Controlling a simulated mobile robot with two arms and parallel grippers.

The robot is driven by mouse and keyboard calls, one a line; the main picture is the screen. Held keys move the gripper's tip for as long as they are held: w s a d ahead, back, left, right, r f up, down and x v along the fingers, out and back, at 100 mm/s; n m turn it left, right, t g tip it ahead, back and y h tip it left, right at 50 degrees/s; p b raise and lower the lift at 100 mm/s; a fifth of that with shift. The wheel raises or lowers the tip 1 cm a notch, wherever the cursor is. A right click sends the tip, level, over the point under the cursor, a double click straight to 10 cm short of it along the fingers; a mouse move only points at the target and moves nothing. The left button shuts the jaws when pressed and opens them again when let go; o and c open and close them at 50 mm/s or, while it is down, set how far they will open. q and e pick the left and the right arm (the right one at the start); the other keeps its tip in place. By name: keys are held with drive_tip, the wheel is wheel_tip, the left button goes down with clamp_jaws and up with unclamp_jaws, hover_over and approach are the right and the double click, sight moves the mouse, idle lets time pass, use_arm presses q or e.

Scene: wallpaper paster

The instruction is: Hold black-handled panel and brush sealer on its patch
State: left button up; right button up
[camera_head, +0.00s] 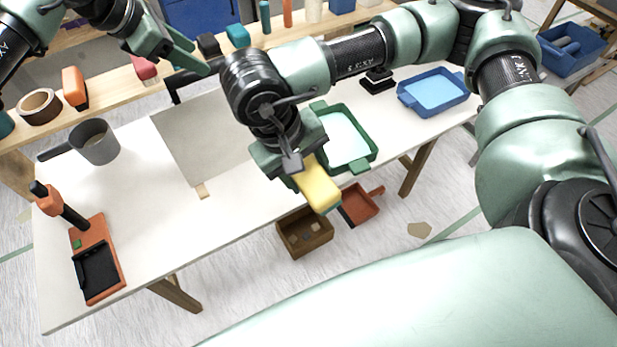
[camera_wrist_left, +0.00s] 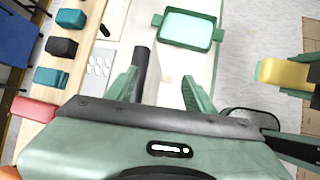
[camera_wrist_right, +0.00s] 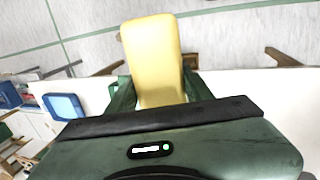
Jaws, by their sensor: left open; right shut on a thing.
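The pale panel (camera_head: 205,140) stands on the white table, with a black handle (camera_head: 186,88) along its upper edge. A small tan patch (camera_head: 202,190) shows at its lower edge. My left gripper (camera_head: 205,68) is open, just above the handle. In the left wrist view the dark handle (camera_wrist_left: 141,62) shows near one of the spread fingers (camera_wrist_left: 163,88); I cannot tell if they touch. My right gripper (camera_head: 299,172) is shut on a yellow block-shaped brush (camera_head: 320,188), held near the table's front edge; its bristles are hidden. The green tray (camera_head: 374,152) holds pale liquid beside it.
A blue tray (camera_head: 435,92) is at the right of the table. A grey mug (camera_head: 97,142) and an orange tool with a black pad (camera_head: 97,262) are at the left. A shelf (camera_head: 110,92) with several items runs behind.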

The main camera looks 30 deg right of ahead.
sight(185, 73)
drive_tip(key=shift+r, duration=0.1)
use_arm(q)
drive_tip(key=w+a+r+y, duration=0.2)
drive_tip(key=a, duration=0.3)
drive_tip(key=shift+t, duration=0.4)
drive_tip(key=b+x, duration=0.1)
drive_tip(key=x, duration=0.5)
drive_tip(key=b+x, duration=0.1)
drive_tip(key=x, duration=0.5)
drive_tip(key=shift+w+a+b, duration=0.15)
drive_tip(key=shift+a+b, duration=0.1)
drive_tip(key=shift+b, duration=0.05)
use_arm(e)
wheel_tip(185, 73, down, 3)
drive_tip(key=shift+r, duration=0.15)
use_arm(q)
clamp_jaws()
unclamp_jaws()
